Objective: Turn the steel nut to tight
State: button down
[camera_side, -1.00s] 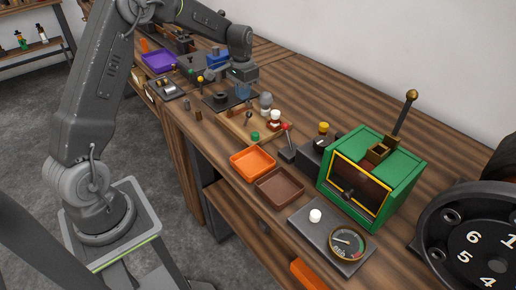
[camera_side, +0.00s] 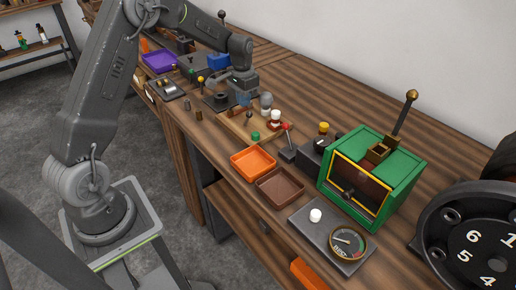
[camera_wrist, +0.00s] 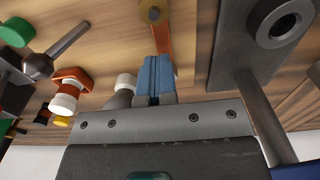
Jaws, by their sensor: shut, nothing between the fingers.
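My gripper (camera_side: 243,101) is over the far end of a wooden board (camera_side: 233,128) in the side view. In the wrist view its blue fingers (camera_wrist: 155,78) are together with nothing between them. I cannot make out the nut in the side view.
A dark plate with a ring (camera_wrist: 282,22) is right of the fingers in the wrist view. A ball-ended grey lever (camera_wrist: 38,65), a green knob (camera_wrist: 16,31) and white-capped pieces (camera_wrist: 66,97) stand left. Orange (camera_side: 235,160) and brown (camera_side: 260,181) trays lie nearer the side camera.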

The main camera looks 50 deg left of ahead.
jog(key=shift+s+a+f, duration=0.15)
jog(key=shift+a+f, duration=0.2)
jog(key=shift+f, duration=0.35)
jog(key=shift+a, duration=0.25)
dwell(0.3)
jog(key=shift+s+a+r, duration=0.1)
jog(key=shift+s+a, duration=0.05)
jog(key=shift+s, duration=0.2)
jog(key=shift+w+r, duration=0.2)
jog(key=shift+r, duration=2.9)
